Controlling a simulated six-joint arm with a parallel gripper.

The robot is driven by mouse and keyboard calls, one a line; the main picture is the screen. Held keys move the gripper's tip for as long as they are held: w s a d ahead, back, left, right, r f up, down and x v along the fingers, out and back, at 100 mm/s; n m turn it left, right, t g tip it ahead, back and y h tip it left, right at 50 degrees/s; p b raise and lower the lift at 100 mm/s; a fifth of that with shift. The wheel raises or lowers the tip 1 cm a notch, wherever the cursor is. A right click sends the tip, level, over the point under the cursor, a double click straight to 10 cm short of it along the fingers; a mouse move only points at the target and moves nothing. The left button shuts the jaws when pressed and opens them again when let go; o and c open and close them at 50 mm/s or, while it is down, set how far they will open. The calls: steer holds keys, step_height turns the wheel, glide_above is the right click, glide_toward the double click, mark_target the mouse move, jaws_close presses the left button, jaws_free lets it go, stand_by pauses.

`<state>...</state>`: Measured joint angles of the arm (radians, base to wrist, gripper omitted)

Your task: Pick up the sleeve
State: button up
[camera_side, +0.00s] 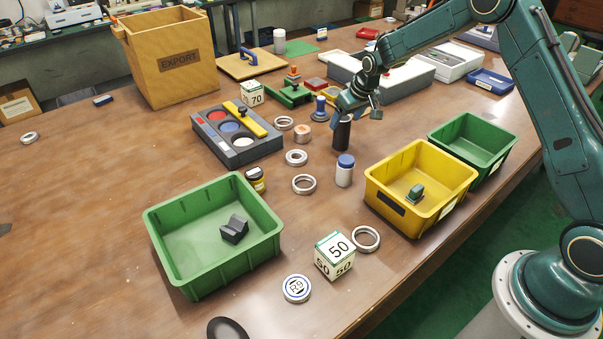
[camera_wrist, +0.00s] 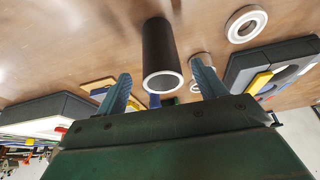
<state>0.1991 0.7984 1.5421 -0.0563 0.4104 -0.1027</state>
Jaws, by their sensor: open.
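The sleeve is a black upright tube (camera_side: 341,134) on the wooden table, near the middle of the side view. In the wrist view the sleeve (camera_wrist: 158,45) is seen end-on with a pale rim around its open end. My gripper (camera_side: 356,115) is just above the sleeve and partly covers its top. In the wrist view the two blue-grey fingers of my gripper (camera_wrist: 162,72) are spread apart, one on each side of the sleeve. I cannot tell whether either finger touches it.
A white bottle with a blue cap (camera_side: 345,170) stands close in front of the sleeve. Bearing rings (camera_side: 296,158) and a copper-coloured piece (camera_side: 303,133) lie to its left. A yellow bin (camera_side: 420,188) stands front right, a green bin (camera_side: 213,236) front left. A long grey tray (camera_side: 392,78) lies behind.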

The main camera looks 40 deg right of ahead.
mark_target(341, 128)
steer(key=shift+f, duration=0.15)
steer(key=shift+x, duration=2.5)
steer(key=shift+w+a, duration=0.1)
steer(key=c, duration=1.5)
